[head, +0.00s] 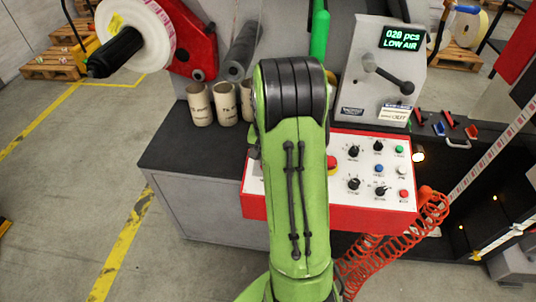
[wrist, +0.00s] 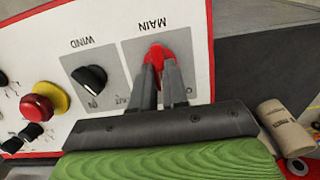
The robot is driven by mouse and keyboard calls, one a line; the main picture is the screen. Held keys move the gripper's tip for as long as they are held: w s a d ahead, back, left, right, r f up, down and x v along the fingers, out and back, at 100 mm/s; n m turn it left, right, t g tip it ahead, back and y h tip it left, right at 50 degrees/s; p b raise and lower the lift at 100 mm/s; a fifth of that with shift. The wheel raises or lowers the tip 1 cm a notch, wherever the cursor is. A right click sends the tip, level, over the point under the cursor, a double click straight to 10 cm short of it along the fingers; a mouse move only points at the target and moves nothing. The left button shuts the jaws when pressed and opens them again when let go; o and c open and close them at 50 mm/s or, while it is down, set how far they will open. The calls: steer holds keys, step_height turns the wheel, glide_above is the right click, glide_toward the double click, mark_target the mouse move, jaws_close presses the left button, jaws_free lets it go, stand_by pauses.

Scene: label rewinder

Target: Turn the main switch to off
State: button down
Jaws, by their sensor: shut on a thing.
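The main switch (wrist: 156,50) is a red knob on a grey square plate marked MAIN, which appears upside down in the wrist view. My gripper (wrist: 160,69) is shut on the red knob, with one dark finger on each side. The fingers hide much of the knob and part of the plate's markings; an O shows right of the fingers. I cannot tell exactly which mark the knob points to. In the head view my green arm covers the main switch and the gripper.
Beside the main switch is the black WIND knob (wrist: 90,78), then a red emergency button on yellow (wrist: 43,101). The red-edged control panel (head: 341,207) carries several other knobs and buttons. Cardboard cores (head: 200,104) stand left of my arm. A display (head: 402,39) reads LOW AIR.

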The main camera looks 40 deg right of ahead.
steer(key=n, duration=0.3)
steer(key=n+h+p, duration=0.1)
steer(key=n, duration=0.1)
steer(key=shift+w+a+n+g, duration=0.2)
steer(key=shift+n+g, duration=0.2)
stand_by(0.4)
steer(key=c, duration=1.1)
jaws_free()
steer(key=shift+c, duration=0.2)
step_height(320, 180, up, 16)
steer(key=a+p, duration=0.2)
steer(key=p, duration=0.2)
steer(key=shift+w+f, duration=0.2)
steer(key=shift+w, duration=0.2)
